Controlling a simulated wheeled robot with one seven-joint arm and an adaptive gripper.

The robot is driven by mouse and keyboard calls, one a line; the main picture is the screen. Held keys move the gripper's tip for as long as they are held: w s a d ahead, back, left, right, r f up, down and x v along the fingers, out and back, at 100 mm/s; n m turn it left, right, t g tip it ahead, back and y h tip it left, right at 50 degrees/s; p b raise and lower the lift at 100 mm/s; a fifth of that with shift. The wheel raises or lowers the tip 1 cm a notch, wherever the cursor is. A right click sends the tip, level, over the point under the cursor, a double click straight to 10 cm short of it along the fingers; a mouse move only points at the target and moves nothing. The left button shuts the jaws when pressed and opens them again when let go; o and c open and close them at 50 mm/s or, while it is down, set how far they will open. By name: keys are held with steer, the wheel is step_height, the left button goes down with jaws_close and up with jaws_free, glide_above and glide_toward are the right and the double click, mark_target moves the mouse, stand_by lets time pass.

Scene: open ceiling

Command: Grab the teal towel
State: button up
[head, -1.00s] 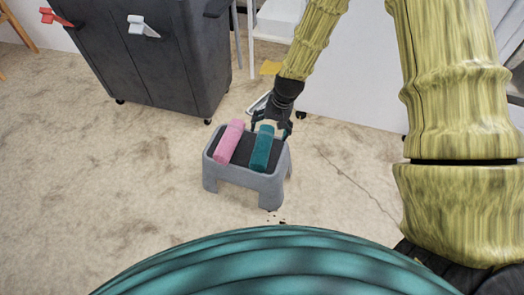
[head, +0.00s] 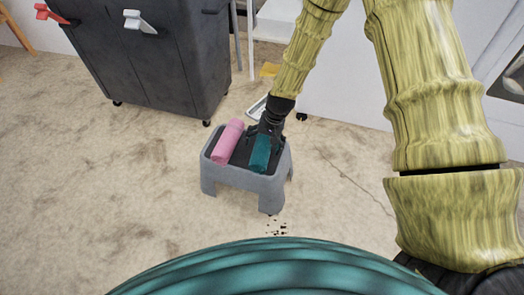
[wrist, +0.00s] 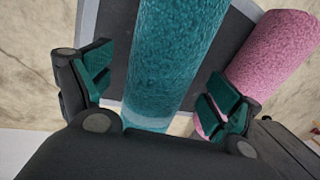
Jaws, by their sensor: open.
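The teal towel (head: 260,155) is rolled up and lies on the right part of a grey step stool (head: 243,183). In the wrist view the towel (wrist: 168,60) runs up from between the fingers. My gripper (head: 264,140) is over the far end of the towel, hiding that end in the head view. In the wrist view my gripper (wrist: 160,95) is open, with one finger on each side of the towel and a gap to the left finger. I cannot tell whether the fingers touch the towel.
A pink rolled towel (head: 228,142) lies left of the teal one on the stool; in the wrist view it (wrist: 275,60) is close beside the right finger. A dark grey wheeled bin (head: 150,65) stands behind left. The floor left of the stool is clear.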

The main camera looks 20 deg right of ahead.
steer(key=shift+f, duration=0.5)
steer(key=shift+w+r, duration=0.1)
steer(key=shift+c, duration=0.2)
steer(key=c, duration=1.1)
